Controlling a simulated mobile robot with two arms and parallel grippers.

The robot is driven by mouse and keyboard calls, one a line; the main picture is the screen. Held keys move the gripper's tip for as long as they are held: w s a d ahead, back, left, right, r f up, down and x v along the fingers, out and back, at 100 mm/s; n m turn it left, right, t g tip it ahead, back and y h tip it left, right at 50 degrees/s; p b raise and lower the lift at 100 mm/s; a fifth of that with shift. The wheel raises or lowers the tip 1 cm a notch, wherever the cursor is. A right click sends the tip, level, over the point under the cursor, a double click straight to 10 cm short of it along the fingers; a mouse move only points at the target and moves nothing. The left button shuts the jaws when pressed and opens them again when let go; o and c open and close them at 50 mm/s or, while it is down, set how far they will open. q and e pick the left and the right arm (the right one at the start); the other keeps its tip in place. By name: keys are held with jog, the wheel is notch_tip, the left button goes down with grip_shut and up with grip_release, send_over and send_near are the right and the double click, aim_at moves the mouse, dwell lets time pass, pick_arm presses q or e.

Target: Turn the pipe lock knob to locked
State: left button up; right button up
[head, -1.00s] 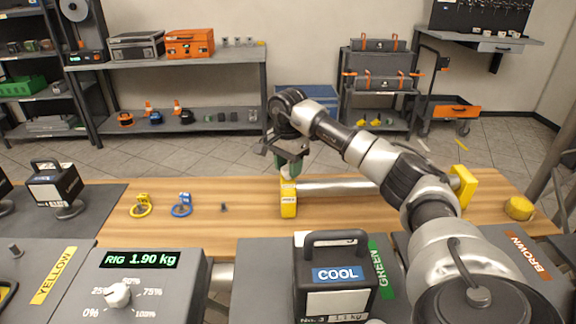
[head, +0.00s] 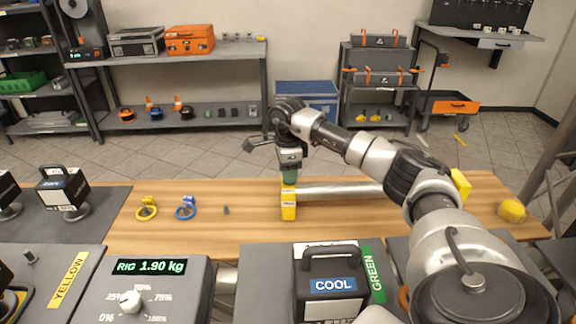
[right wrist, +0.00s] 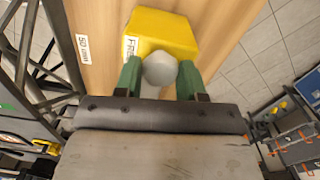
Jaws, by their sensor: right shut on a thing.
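A yellow pipe clamp block (head: 288,206) stands on the wooden bench and holds the left end of a silver pipe (head: 340,189). In the right wrist view the block (right wrist: 160,32) has a pale round knob (right wrist: 159,70) on it and a white label, partly hidden, reading "FRE". My right gripper (head: 289,176) points down at the top of the block. Its green fingers (right wrist: 158,78) are shut on the knob, one on each side. The knob is hidden by the fingers in the head view. My left gripper is not in view.
A second yellow block (head: 460,186) is at the pipe's right, partly behind my arm. A yellow ring clamp (head: 147,208), a blue one (head: 185,208) and a yellow tape roll (head: 512,211) lie on the bench. A black COOL weight (head: 331,278) stands in front.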

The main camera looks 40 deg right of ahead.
jog(key=m+p, duration=0.2)
jog(key=m, duration=0.3)
jog(key=shift+r+m, duration=0.15)
jog(key=shift+m, duration=0.15)
jog(key=m+p, duration=0.2)
jog(key=m, duration=0.2)
jog(key=shift+m, duration=0.4)
jog(key=o, duration=0.9)
notch_tip(320, 180, up, 11)
jog(key=shift+f+b, duration=0.2)
jog(key=shift+b, duration=0.3)
jog(key=shift+r, duration=0.1)
